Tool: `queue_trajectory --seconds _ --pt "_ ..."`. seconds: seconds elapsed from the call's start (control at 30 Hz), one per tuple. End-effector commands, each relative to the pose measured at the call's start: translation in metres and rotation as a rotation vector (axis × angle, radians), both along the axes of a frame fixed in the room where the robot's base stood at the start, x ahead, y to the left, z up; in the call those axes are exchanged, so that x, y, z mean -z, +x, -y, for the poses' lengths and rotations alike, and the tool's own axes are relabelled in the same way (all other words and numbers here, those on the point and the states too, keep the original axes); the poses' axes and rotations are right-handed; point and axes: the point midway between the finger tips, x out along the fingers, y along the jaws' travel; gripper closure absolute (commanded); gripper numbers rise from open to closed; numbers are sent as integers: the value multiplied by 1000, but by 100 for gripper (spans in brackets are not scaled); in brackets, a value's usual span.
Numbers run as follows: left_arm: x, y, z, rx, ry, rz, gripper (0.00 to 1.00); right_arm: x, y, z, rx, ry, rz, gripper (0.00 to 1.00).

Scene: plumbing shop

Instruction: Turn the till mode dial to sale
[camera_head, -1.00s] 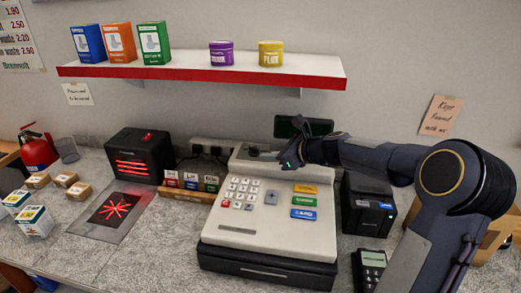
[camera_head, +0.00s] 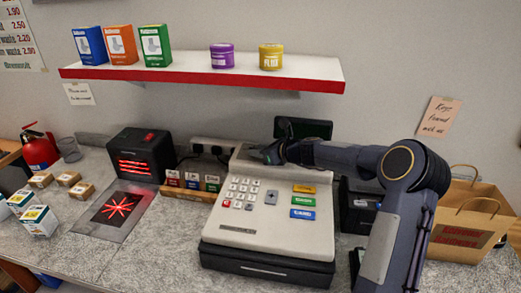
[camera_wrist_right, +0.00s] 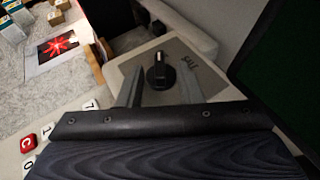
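The till (camera_head: 270,215) is a cream cash register on the counter, with a black drawer at its base. The mode dial (camera_wrist_right: 159,72) is a black knob with a pale mark at its far end, on a grey plate (camera_wrist_right: 188,66) with dark lettering I cannot read. My right gripper (camera_head: 268,153) is over the till's upper left part and hides the dial in the head view. In the wrist view its two fingers (camera_wrist_right: 160,87) are apart, one to each side and slightly short of the knob, with nothing clearly gripped. My left gripper is out of view.
A dark till display (camera_head: 303,129) stands behind my right arm. A black device (camera_head: 357,208) and a paper bag (camera_head: 467,225) are to the right. A scanner (camera_head: 140,155) and small boxes are left. A shelf (camera_head: 200,75) hangs above.

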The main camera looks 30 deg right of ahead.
Motion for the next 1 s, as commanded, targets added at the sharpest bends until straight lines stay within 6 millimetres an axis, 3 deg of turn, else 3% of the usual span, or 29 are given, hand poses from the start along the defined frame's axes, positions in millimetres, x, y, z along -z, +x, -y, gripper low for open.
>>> queue_trajectory --seconds 0.07,0.3,0.67,1.0 --pt "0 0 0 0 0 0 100 0 0 0 0 0 0 69" --pt "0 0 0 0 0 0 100 0 0 0 0 0 0 100" --pt "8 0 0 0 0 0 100 2 -1 -1 27 -1 1 100" --pt "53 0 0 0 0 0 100 6 -3 -8 225 -2 4 100"
